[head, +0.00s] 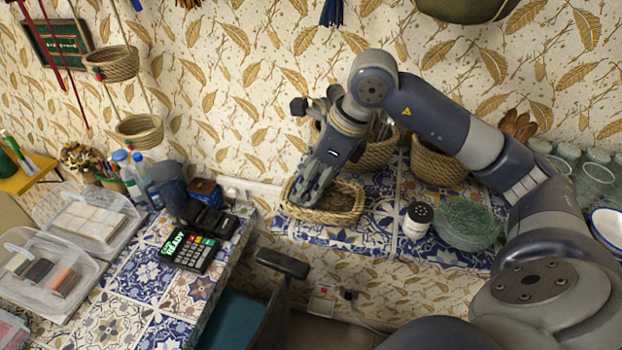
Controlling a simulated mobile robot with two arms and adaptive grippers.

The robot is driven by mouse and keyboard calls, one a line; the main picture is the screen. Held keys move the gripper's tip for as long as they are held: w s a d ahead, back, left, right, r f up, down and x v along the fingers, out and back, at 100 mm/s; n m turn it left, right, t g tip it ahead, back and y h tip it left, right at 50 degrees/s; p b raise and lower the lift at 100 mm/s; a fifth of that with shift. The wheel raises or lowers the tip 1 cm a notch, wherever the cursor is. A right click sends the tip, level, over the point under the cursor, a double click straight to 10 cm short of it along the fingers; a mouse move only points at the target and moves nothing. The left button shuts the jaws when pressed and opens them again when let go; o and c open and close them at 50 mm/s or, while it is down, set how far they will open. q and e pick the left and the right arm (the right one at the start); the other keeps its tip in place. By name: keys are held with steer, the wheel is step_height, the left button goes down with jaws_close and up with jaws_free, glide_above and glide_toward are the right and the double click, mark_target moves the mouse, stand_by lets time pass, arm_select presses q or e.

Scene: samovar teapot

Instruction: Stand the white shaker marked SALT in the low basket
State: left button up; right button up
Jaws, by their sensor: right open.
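The low oval wicker basket (345,216) stands on the blue-and-white tiled counter below the wall. A white shaker with a black perforated top (415,224) stands upright on the counter, to the right of the basket and apart from it. Its marking is too small to read. My right gripper (308,192) reaches down from above over the left part of the low basket, its fingers at or inside the rim. It is open, and I see nothing held in it. The gripper hides part of the basket's inside. My left gripper is not in view.
Green glass plates (466,222) are stacked just right of the shaker. Taller baskets (437,163) stand behind. Glasses (593,180) are at the far right. A calculator (189,250) and clear boxes (95,215) lie on the left table. A gap separates the two surfaces.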

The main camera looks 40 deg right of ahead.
steer(key=shift+r, duration=0.35)
steer(key=b+v, duration=0.1)
steer(key=v, duration=1)
steer(key=shift+r, duration=0.3)
steer(key=shift+s+d, duration=0.1)
